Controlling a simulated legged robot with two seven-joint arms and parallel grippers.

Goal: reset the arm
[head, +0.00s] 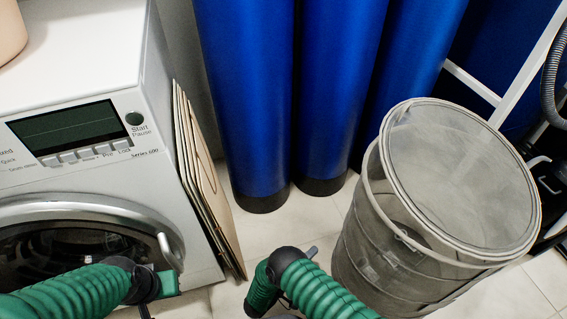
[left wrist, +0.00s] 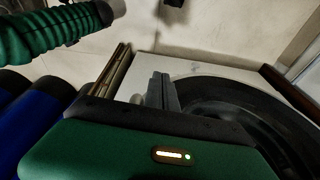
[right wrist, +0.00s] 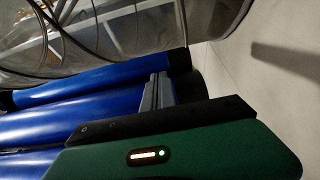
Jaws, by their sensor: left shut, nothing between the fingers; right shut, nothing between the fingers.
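My left gripper (left wrist: 164,92) is shut and empty in the left wrist view, with its fingers in front of the dark round door of the washing machine (left wrist: 230,105). My right gripper (right wrist: 157,90) is shut and empty in the right wrist view, its fingers close to the blue vessels (right wrist: 95,90) in the picture. In the head view both green arms come in at the bottom edge, the left one before the washer and the right one before the vessels. The fingers are hard to make out there.
The washing machine (head: 165,205) stands at left, with thin flat panels (head: 205,185) leaning on its side. Tall blue vessels (head: 250,100) stand at the back. A large mesh basket (head: 455,170) with a lid stands at right. Pale tiled floor (head: 285,225) shows between them.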

